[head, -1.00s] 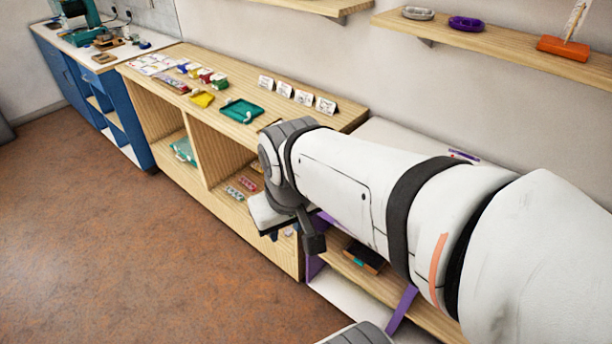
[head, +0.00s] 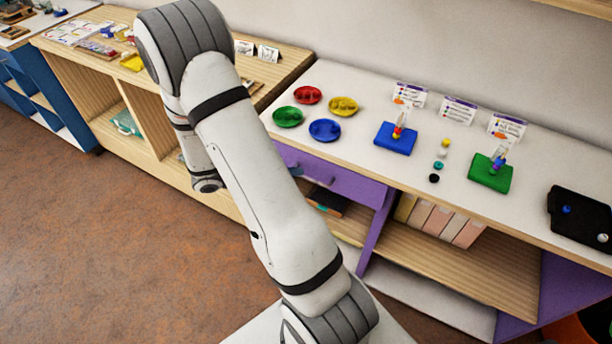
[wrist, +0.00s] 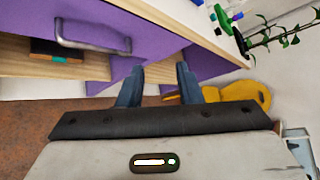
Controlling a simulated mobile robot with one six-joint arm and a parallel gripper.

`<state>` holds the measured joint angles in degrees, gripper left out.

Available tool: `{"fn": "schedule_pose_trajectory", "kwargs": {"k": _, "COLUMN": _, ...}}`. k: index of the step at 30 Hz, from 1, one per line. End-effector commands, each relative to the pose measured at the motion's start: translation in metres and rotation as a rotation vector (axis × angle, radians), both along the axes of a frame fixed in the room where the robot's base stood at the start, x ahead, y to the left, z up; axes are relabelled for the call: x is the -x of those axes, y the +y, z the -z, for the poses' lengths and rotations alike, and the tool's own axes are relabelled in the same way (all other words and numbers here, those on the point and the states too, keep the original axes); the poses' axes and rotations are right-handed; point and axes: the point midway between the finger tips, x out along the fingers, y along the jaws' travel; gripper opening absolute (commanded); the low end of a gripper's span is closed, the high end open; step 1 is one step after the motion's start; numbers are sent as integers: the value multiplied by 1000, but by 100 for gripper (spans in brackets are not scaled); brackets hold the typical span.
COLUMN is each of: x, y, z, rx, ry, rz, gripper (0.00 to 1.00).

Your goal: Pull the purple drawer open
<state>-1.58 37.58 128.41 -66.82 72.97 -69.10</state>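The purple drawer (head: 345,184) sits under the white worktop in the head view and looks shut, its front about level with the worktop edge. It also shows in the wrist view (wrist: 150,38), at the upper left, with a grey bar handle (wrist: 92,46). My gripper (wrist: 159,78) is open and empty in the wrist view. Its two dark fingers are apart, to the right of the handle and not touching it. In the head view my arm covers part of the drawer's left side, and I cannot make out the fingers.
On the white worktop (head: 390,95) are coloured dishes, a blue bead board (head: 397,139), a green bead board (head: 490,173) and a black tray (head: 583,220). Open shelves (head: 465,268) lie below. A wooden unit (head: 285,62) adjoins on the left. The floor (head: 110,250) in front is clear.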

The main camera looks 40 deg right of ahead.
Motion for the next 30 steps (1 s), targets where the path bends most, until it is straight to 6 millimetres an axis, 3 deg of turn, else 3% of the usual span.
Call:
{"fn": "schedule_pose_trajectory", "kwargs": {"k": 1, "x": -6, "y": -4, "z": 22, "rx": 15, "ry": 114, "rz": -74, "gripper": 32}}
{"fn": "schedule_pose_trajectory", "kwargs": {"k": 6, "x": -24, "y": -15, "z": 72, "rx": 59, "ry": 439, "rz": -300, "gripper": 32}}
{"fn": "schedule_pose_trajectory", "kwargs": {"k": 12, "x": -34, "y": -18, "z": 108, "rx": 89, "ry": 647, "rz": -444, "gripper": 32}}
{"fn": "schedule_pose_trajectory", "kwargs": {"k": 17, "x": -36, "y": -26, "z": 115, "rx": 96, "ry": 690, "rz": -470, "gripper": 32}}
{"fn": "schedule_pose_trajectory", "kwargs": {"k": 30, "x": -35, "y": -88, "z": 126, "rx": 95, "ry": 686, "rz": -468, "gripper": 32}}
